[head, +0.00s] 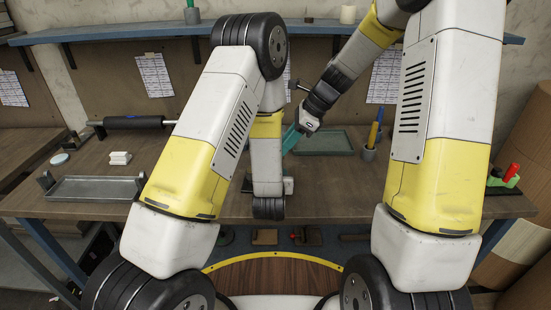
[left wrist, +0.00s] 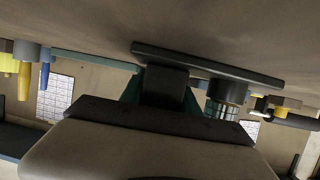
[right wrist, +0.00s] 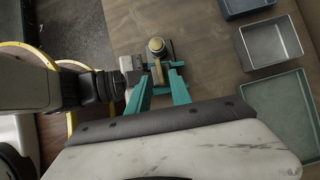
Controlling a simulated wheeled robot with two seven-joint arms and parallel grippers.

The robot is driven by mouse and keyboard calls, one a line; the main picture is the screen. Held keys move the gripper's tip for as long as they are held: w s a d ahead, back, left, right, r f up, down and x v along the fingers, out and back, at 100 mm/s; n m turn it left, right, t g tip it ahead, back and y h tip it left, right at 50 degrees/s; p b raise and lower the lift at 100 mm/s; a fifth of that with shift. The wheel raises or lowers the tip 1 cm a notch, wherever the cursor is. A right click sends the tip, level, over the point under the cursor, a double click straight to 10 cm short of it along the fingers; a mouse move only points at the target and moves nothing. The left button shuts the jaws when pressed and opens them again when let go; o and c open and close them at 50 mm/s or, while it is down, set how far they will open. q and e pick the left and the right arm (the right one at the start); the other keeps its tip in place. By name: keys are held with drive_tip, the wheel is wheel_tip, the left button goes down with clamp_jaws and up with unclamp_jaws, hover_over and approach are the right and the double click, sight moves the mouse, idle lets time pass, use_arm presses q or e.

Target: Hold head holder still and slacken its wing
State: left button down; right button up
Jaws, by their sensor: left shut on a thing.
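The head holder shows in the right wrist view as a dark base with a round brass-and-black top (right wrist: 157,47). In the left wrist view, its long dark base plate (left wrist: 205,62) lies on the table, with a dark knurled cylinder (left wrist: 227,92) beside my fingers. My left gripper (left wrist: 162,88) is shut on the holder's dark block. In the head view my left forearm hides most of the holder. I cannot make out the wing clearly.
A long metal tray (head: 96,188), a white block (head: 120,157) and a black roller (head: 134,122) are at left. Grey bins (right wrist: 270,40) show in the right wrist view.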

drive_tip(key=shift+x, duration=1.55)
clamp_jaws()
